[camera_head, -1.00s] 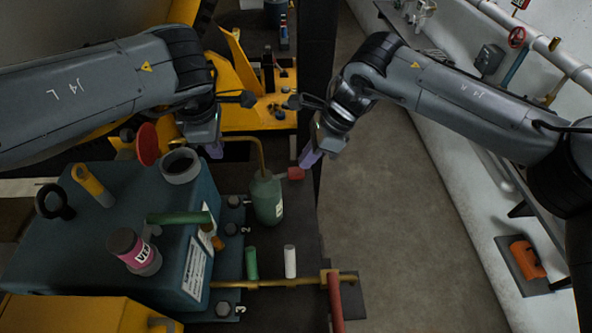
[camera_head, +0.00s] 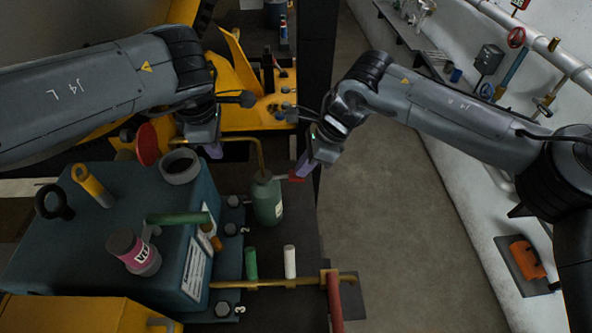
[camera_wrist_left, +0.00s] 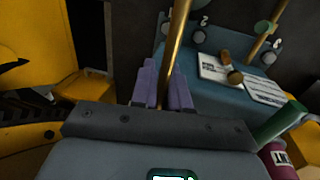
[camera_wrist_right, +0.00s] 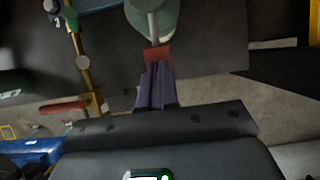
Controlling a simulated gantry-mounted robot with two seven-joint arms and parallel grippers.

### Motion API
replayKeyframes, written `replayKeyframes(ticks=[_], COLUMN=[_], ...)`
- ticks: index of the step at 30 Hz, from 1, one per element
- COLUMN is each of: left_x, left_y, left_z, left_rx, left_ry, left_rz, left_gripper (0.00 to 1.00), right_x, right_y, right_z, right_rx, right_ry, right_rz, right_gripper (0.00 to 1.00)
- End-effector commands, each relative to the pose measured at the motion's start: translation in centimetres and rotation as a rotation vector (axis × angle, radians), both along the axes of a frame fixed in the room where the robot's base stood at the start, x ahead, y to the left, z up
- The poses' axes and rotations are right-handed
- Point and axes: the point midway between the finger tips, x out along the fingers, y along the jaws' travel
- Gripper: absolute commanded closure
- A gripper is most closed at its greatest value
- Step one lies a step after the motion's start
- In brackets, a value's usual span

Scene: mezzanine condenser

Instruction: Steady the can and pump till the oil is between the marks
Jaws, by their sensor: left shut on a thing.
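A green oil can (camera_head: 267,203) stands on the dark surface beside the blue-grey housing (camera_head: 110,215). Its brass spout (camera_head: 258,150) rises and bends left toward the open filler neck (camera_head: 181,167); whether its tip is inside is hidden. My left gripper (camera_head: 213,150) is shut on the spout, which passes between its purple fingers in the left wrist view (camera_wrist_left: 165,88). My right gripper (camera_head: 304,167) is shut, its fingertips against the can's red lever (camera_head: 295,178), also in the right wrist view (camera_wrist_right: 157,55). I cannot make out the oil level or the marks.
A red cap (camera_head: 147,145) stands by the filler neck. A brass pipe (camera_head: 290,283) runs in front.

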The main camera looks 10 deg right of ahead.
Motion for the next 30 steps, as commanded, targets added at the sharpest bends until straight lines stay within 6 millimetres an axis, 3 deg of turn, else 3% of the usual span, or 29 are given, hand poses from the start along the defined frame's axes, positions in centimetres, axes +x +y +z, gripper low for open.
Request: replayKeyframes(ticks=[5,13,22,30], left_x=[0.0,0.0,0.0,0.0], left_y=[-0.1,-0.2,-0.1,-0.1], left_z=[0.0,0.0,0.0,0.0], left_rx=[-0.002,-0.002,-0.002,-0.002], left_ry=[0.000,0.000,0.000,0.000], left_rz=[-0.004,-0.004,-0.002,-0.002], left_gripper=[1.00,1.00,1.00,1.00], right_x=[-0.2,-0.2,-0.3,-0.3], right_y=[0.2,-0.1,-2.9,-2.9], right_z=[-2.2,-2.0,-1.2,-1.0], right_rx=[0.000,0.000,-0.002,-0.001], right_ry=[0.005,0.003,0.004,0.002], right_rz=[0.004,0.006,0.002,0.003], right_gripper=[1.00,1.00,1.00,1.00])
